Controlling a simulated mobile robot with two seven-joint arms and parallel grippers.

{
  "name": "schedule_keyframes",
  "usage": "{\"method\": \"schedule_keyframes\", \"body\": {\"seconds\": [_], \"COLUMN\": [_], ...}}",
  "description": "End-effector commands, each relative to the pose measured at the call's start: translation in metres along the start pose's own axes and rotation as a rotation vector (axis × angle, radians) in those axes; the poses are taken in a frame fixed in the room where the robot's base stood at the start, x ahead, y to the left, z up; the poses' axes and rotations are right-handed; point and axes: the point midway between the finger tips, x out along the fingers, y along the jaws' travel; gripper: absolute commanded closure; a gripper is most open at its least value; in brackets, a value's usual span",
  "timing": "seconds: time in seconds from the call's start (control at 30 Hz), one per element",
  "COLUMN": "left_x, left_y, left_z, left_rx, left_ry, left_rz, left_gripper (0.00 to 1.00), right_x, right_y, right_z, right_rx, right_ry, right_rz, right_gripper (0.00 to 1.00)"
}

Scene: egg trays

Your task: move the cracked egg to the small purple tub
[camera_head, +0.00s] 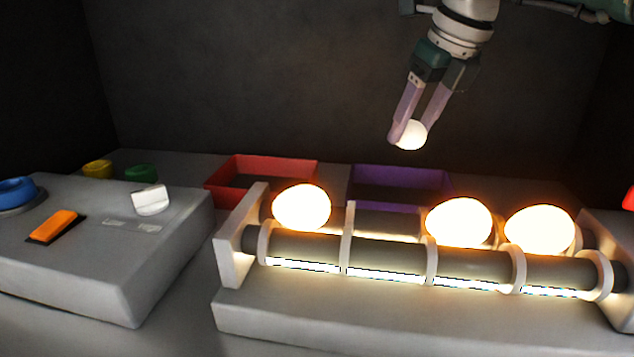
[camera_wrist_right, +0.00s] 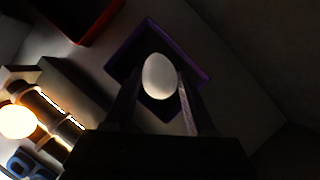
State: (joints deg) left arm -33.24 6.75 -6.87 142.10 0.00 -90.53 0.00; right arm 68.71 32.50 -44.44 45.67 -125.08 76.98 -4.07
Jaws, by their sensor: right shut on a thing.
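My right gripper (camera_head: 408,134) is shut on a white egg (camera_head: 412,135), held in the air above and behind the lit rollers. In the right wrist view the egg (camera_wrist_right: 159,76) sits between the fingers, with the small purple tub (camera_wrist_right: 193,62) below and behind it. In the head view the purple tub (camera_head: 400,171) stands behind the rollers, its lower part hidden by them. No crack can be made out on the held egg. My left gripper is not in view.
Three glowing eggs (camera_head: 301,207) rest on the lit roller stand (camera_head: 390,310), with one slot between them empty. A red tub (camera_head: 262,160) stands left of the purple one. A grey control box (camera_head: 110,260) with an orange switch and white knob is at the left.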

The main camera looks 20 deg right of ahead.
Motion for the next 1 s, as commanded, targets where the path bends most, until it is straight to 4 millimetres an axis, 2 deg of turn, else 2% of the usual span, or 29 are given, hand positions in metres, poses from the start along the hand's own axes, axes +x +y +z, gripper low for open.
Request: {"method": "schedule_keyframes", "body": {"seconds": [0.47,1.0], "left_x": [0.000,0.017], "left_y": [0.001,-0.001], "left_z": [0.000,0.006], "left_rx": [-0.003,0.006], "left_ry": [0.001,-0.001], "left_rz": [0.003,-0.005], "left_gripper": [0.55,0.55], "right_x": [0.001,0.027], "right_y": [0.001,0.001], "right_z": [0.000,-0.011], "right_rx": [0.001,0.000], "right_ry": [0.000,0.001], "right_rz": [0.000,0.000], "right_gripper": [0.60,0.60]}}
